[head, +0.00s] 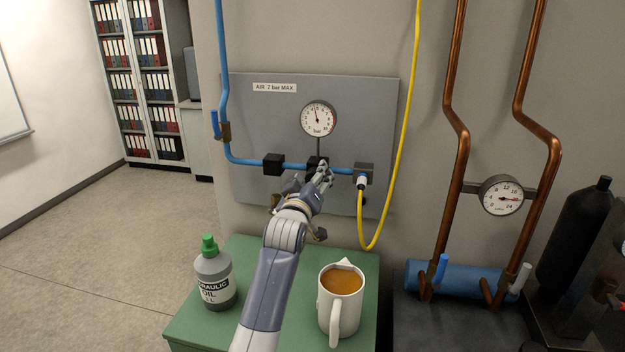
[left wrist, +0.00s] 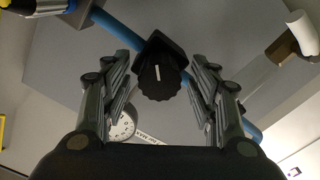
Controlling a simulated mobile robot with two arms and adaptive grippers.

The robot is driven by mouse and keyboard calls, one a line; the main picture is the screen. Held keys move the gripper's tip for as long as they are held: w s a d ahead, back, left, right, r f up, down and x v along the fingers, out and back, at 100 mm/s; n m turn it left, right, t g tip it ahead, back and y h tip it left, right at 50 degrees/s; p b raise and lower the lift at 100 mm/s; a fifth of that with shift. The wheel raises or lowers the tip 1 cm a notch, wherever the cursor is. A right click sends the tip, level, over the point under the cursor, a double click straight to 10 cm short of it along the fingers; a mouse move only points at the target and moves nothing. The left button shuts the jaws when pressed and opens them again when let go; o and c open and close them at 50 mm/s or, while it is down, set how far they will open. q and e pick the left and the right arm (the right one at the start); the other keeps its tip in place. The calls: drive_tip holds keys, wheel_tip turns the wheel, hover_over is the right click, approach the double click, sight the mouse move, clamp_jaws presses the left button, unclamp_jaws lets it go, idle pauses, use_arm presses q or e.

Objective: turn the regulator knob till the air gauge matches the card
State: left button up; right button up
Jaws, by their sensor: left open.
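The black regulator knob (left wrist: 160,78) with a white mark sits between the fingers in the left wrist view. In the head view its black regulator body (head: 313,161) is mostly hidden by my gripper. My left gripper (head: 322,177) is open, with one finger on either side of the knob; I cannot tell whether they touch it. The round white air gauge (head: 319,118) is above, its needle pointing up and slightly left. It also shows in the left wrist view (left wrist: 122,128). A white corner behind the mug may be the card (head: 346,262); its face is hidden. My right gripper is not in view.
A white mug (head: 340,305) of brown drink and a grey oil bottle (head: 214,277) stand on the green surface (head: 262,253) below. A yellow hose (head: 402,150) hangs right of the gripper. Copper pipes (head: 455,180) with another gauge (head: 501,196) are further right.

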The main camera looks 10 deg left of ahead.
use_arm(q)
drive_tip(key=s, duration=0.7)
drive_tip(key=shift+s, duration=0.2)
